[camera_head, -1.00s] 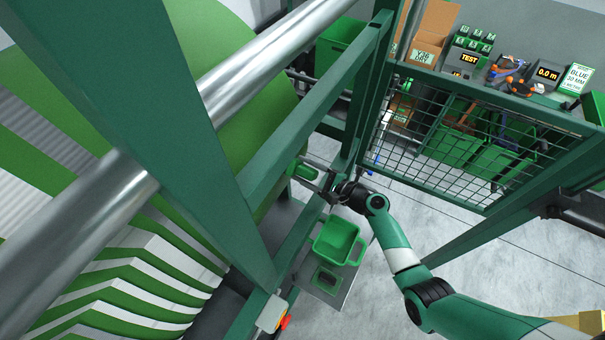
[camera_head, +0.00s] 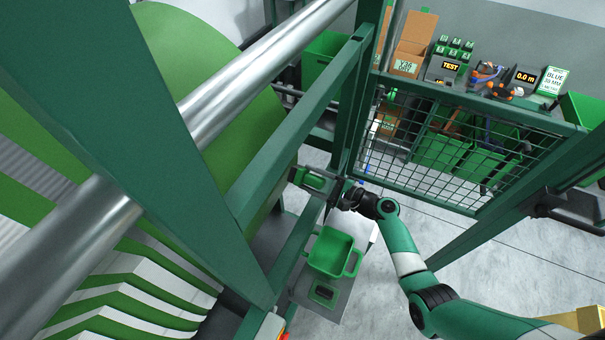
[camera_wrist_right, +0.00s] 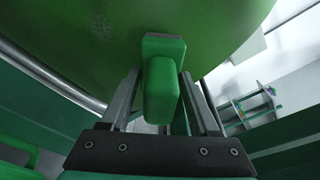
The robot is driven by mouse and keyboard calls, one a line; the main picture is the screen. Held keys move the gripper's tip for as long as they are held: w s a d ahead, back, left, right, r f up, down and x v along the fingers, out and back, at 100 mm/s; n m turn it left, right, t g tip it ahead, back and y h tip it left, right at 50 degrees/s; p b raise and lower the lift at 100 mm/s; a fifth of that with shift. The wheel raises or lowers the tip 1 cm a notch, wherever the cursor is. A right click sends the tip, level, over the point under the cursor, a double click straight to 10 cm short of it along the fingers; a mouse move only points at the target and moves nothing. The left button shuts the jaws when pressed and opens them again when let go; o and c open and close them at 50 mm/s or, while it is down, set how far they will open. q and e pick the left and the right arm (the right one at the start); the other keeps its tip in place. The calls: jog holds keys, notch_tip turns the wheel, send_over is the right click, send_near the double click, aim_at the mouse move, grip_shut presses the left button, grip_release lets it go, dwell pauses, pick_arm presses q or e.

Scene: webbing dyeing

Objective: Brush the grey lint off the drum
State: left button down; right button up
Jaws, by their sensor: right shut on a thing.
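The drum is a large round green body (camera_head: 255,125) behind the green frame in the head view. Its curved surface (camera_wrist_right: 190,22) fills the top of the right wrist view. A faint pale grey patch of lint (camera_wrist_right: 100,25) shows on it at the upper left. My right gripper (camera_head: 332,190) is shut on a green brush (camera_head: 313,180), held near the drum's lower right side. In the right wrist view the brush (camera_wrist_right: 160,88) stands between the fingers, its far end overlapping the drum. I cannot tell whether it touches. My left gripper is not in view.
Green frame beams (camera_head: 300,125) and a steel roller (camera_head: 260,70) stand close to the drum. A green tub (camera_head: 331,250) sits on a grey shelf below my right gripper. A wire mesh guard (camera_head: 450,150) is to the right, with bins and a bench behind it.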

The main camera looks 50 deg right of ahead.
aim_at(324, 185)
jog(key=shift+s+d, duration=0.15)
jog(key=shift+s, duration=0.45)
jog(key=shift+s+d, duration=0.15)
jog(key=shift+s, duration=0.4)
jog(key=shift+s, duration=0.1)
jog(key=shift+s+d+p, duration=0.2)
jog(key=shift+s+p, duration=0.1)
jog(key=shift+s, duration=0.4)
jog(key=shift+s+d+p, duration=0.15)
jog(key=shift+s+p, duration=0.1)
jog(key=shift+s, duration=0.45)
jog(key=shift+w, duration=0.1)
jog(key=w, duration=0.2)
jog(key=w+a+b, duration=0.1)
jog(key=w, duration=0.2)
jog(key=w+a+b, duration=0.1)
jog(key=w, duration=0.1)
jog(key=shift+w, duration=0.35)
jog(key=shift+w+a, duration=0.1)
jog(key=shift+w, duration=0.25)
jog(key=s+a+r+n+y, duration=0.1)
jog(key=s+a+r, duration=0.1)
jog(key=s+a, duration=0.4)
jog(key=s+a+r+y, duration=0.1)
jog(key=s+a+r, duration=0.1)
jog(key=s+a, duration=0.4)
jog(key=a, duration=0.4)
jog(key=shift+a+r+n+g, duration=0.25)
jog(key=shift+n+g, duration=0.05)
jog(key=shift+n, duration=0.1)
